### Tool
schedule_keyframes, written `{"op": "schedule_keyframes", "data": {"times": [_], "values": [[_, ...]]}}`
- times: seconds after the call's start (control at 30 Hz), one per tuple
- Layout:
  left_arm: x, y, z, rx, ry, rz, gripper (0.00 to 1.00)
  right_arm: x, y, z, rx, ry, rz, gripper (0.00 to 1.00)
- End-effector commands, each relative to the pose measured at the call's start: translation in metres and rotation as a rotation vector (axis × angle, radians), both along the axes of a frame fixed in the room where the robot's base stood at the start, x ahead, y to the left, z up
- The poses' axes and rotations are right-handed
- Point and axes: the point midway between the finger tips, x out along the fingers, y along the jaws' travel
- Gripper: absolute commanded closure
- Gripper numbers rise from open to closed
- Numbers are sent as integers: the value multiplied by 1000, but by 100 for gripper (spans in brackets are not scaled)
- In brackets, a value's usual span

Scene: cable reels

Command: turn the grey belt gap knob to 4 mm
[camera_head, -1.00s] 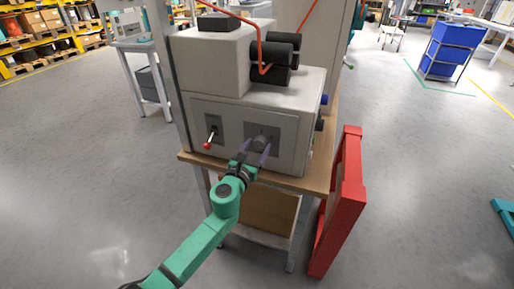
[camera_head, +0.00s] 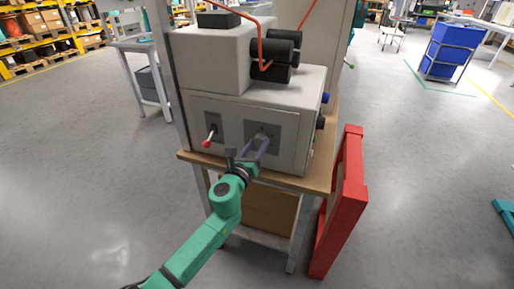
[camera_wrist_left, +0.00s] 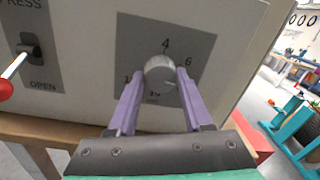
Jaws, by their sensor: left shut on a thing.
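The grey belt gap knob (camera_wrist_left: 160,72) is round and sits on a dark grey panel on the front of the pale machine. In the left wrist view, the numbers 4 above it and 6 at its upper right are readable; the lower scale is partly hidden. I cannot clearly read the knob's pointer setting. My left gripper (camera_wrist_left: 159,80) has its purple fingers shut on the knob's two sides. In the head view, the left gripper (camera_head: 261,142) is at the panel, and its fingers mostly cover the knob. My right gripper is not in view.
A red-tipped lever (camera_head: 209,138), labelled PRESS and OPEN, stands left of the knob. The machine (camera_head: 240,110) rests on a wooden-topped bench (camera_head: 312,184). A red frame (camera_head: 342,205) stands to its right. Open floor lies farther right.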

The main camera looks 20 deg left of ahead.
Motion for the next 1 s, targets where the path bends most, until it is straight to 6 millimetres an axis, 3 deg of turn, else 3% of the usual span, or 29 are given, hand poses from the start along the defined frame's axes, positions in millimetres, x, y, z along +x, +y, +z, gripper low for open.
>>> {"op": "schedule_keyframes", "data": {"times": [1.0], "values": [[0, -2, -3, -966, 65, 0, 100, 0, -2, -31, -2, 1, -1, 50]]}}
